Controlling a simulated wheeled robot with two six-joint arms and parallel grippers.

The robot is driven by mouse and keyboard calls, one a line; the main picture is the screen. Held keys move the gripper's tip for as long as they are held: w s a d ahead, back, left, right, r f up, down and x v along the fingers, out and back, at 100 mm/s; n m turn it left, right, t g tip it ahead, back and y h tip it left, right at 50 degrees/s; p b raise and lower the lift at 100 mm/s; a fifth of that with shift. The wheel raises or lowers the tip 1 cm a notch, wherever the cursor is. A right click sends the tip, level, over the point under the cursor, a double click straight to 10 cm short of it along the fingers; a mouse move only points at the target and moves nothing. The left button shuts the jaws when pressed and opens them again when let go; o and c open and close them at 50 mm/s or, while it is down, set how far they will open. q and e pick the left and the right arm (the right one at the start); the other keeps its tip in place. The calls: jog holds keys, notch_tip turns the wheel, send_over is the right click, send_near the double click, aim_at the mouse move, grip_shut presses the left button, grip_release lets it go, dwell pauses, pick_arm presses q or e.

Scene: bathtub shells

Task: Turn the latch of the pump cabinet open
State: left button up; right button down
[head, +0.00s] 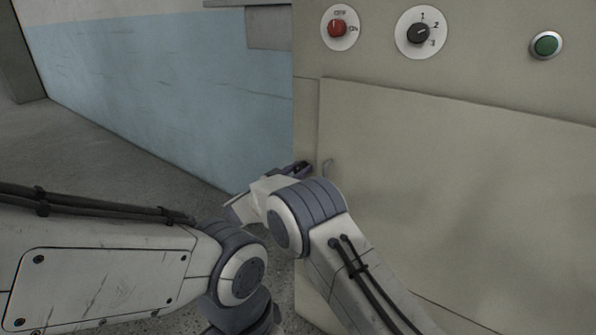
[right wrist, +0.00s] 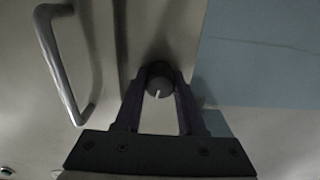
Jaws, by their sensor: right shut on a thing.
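The pump cabinet (head: 450,190) is a large beige box on the right of the head view. Its latch (right wrist: 159,84) is a round dark knob with a short white mark, seen in the right wrist view. The mark points down in that picture, nearly straight. My right gripper (head: 303,168) is at the cabinet's left front edge in the head view, where it hides the latch. In the right wrist view its two fingers (right wrist: 160,100) are shut on the knob, one on each side. My left arm shows at the lower left, but its gripper is out of view.
A metal bar handle (right wrist: 66,65) stands beside the latch on the cabinet door. Above the door are a red switch (head: 337,28), a black dial (head: 418,33) and a green button (head: 546,45). A blue and white wall (head: 160,75) is behind, with open floor before it.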

jog(key=m+b, duration=0.1)
jog(key=m, duration=0.2)
jog(key=shift+f+m, duration=0.1)
jog(key=shift+m, duration=0.3)
jog(key=m+b, duration=0.2)
jog(key=m, duration=0.1)
jog(key=shift+s+m, duration=0.1)
jog(key=shift+m, duration=0.2)
jog(key=m+b, duration=0.2)
jog(key=m, duration=0.1)
jog(key=shift+f+m+b, duration=0.15)
jog(key=shift+m+b, duration=1.7)
jog(key=shift+m, duration=0.55)
jog(key=c, duration=0.5)
grip_release()
